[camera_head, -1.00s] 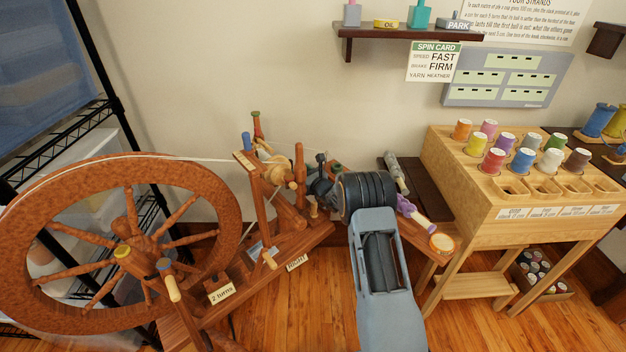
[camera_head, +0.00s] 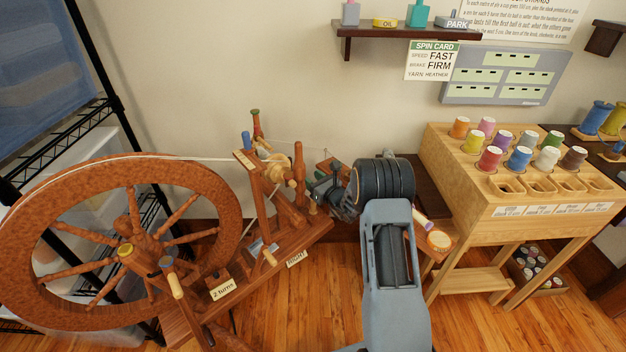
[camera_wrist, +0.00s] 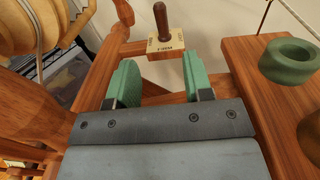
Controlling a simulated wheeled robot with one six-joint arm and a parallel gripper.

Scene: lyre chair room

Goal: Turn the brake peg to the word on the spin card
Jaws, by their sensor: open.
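The brake peg (camera_wrist: 161,21) is a dark brown upright knob on a small pale square plate (camera_wrist: 168,43) with words around it. The nearest word looks like FIRM, but the print is small. My gripper (camera_wrist: 158,86) is open and empty, its two green fingertips apart. The peg stands beyond the fingertips and does not touch them. In the head view, my gripper (camera_head: 340,205) is at the right of the spinning wheel's upright; I cannot make out the peg there. The spin card (camera_head: 431,61) on the wall reads SPEED FAST, BRAKE FIRM, YARN HEATHER.
The large spinning wheel (camera_head: 210,200) fills the left. In the wrist view, a wooden board with a green ring (camera_wrist: 289,60) is close on the right, and a bobbin (camera_wrist: 30,25) is close on the left. A wooden spool stand (camera_head: 470,225) is at right.

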